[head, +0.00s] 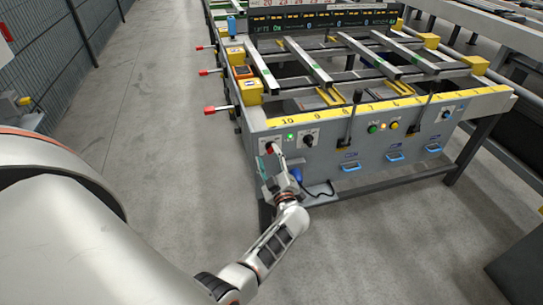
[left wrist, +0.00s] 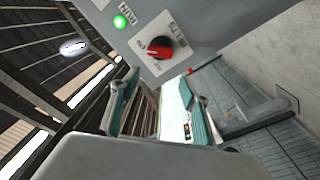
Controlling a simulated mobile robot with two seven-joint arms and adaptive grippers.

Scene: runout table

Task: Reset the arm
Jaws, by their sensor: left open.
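My left gripper (head: 272,168) is in front of the left end of the runout table's grey front panel (head: 335,146), just below a red-marked rotary knob (head: 270,148). In the left wrist view my left gripper (left wrist: 160,108) is open and empty, its two teal-edged fingers spread apart. The knob (left wrist: 159,48) is black with a red pointer on a white plate, beyond the fingertips and not between them. A lit green lamp (left wrist: 120,22) sits beside it, also in the head view (head: 290,136). My right gripper is not in view.
The panel also carries a black knob (head: 308,140), a black lever (head: 346,138), green (head: 373,128) and yellow (head: 394,125) buttons and blue handles (head: 395,156). Red-tipped rods (head: 211,109) stick out at the table's left. The floor (head: 150,110) left of it is clear.

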